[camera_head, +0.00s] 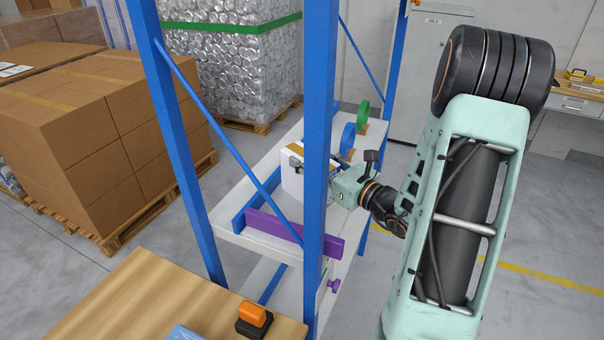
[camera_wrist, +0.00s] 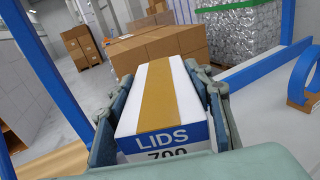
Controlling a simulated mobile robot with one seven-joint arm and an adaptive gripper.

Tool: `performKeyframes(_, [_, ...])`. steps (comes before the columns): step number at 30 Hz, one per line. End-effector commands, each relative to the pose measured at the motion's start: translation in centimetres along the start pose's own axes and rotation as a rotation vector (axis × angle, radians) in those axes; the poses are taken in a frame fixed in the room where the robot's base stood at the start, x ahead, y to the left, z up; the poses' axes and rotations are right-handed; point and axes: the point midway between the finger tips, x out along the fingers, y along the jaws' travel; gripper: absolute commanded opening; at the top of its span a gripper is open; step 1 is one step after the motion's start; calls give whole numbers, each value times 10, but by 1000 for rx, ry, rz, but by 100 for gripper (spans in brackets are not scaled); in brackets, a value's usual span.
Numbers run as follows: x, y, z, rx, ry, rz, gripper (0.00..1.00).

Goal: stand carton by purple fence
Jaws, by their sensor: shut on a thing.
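The carton (camera_head: 292,183) is a white box with a tan tape stripe on top, partly hidden by a blue post in the head view. In the wrist view the carton (camera_wrist: 182,92) shows a blue end marked LIDS. My gripper (camera_wrist: 163,110) is shut on it, one finger along each side; it also shows in the head view (camera_head: 316,176). The carton looks upright. I cannot tell whether its base touches the white shelf. The purple fence (camera_head: 273,227) stands on the shelf's near end, toward the viewer from the carton, with a visible gap between them.
Blue rack posts (camera_head: 320,120) and a diagonal brace (camera_head: 222,130) frame the shelf (camera_head: 376,130). A blue ring (camera_head: 348,139) and a green ring (camera_head: 363,115) stand beyond the carton. A wooden table (camera_head: 150,300) with an orange-and-black button (camera_head: 253,316) is nearest. Stacked brown boxes (camera_head: 75,135) are left.

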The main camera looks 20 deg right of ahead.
Motion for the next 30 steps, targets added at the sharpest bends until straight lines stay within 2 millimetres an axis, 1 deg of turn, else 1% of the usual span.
performKeyframes(1, [5, 4, -5, 2, -4, 2, 0])
performKeyframes(3, [9, 6, -10, -1, -5, 2, 0])
performKeyframes(8, [14, 9, -17, -3, -6, 1, 0])
performKeyframes(11, [19, 14, -25, 1, -5, 2, 0])
performKeyframes(15, [17, 12, -39, 1, -4, 0, 0])
performKeyframes(19, [18, 12, -49, -1, -6, 0, 0])
performKeyframes(30, [17, 12, -53, -4, -6, 0, 0])
